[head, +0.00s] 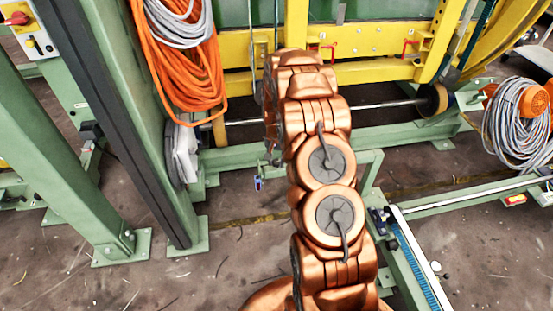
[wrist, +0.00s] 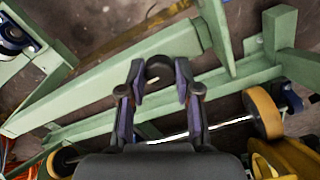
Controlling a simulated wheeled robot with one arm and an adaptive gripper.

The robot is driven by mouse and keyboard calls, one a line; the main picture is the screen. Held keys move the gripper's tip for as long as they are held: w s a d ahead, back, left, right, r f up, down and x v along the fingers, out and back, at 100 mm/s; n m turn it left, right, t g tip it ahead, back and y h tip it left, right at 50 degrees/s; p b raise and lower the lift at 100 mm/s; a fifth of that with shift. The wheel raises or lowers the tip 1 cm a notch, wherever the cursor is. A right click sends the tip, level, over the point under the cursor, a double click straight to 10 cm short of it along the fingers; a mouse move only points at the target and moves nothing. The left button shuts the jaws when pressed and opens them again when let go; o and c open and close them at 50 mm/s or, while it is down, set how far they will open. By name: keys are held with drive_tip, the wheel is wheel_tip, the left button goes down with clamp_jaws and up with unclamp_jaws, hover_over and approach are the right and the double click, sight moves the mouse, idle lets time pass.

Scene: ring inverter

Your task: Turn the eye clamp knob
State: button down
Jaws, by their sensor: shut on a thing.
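A dark, rounded knob (wrist: 159,67) shows in the wrist view, at the top of a green frame. My gripper (wrist: 159,78) has one dark, purplish finger on each side of it and is shut on it. In the head view my copper-coloured arm covers the middle, and I cannot make out the knob there.
Green beams (wrist: 105,75) lie close around my gripper in the wrist view, with a yellow roller (wrist: 263,113) at right. In the head view, orange cables (head: 185,75) hang at left and a rail with a blue strip (head: 420,270) stands at right.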

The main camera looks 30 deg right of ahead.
sight(277, 161)
drive_tip(key=shift+m, duration=0.3)
drive_tip(key=c, duration=0.8)
unclamp_jaws()
drive_tip(key=shift+r, duration=0.1)
wheel_tip(277, 161, up, 12)
idle(0.5)
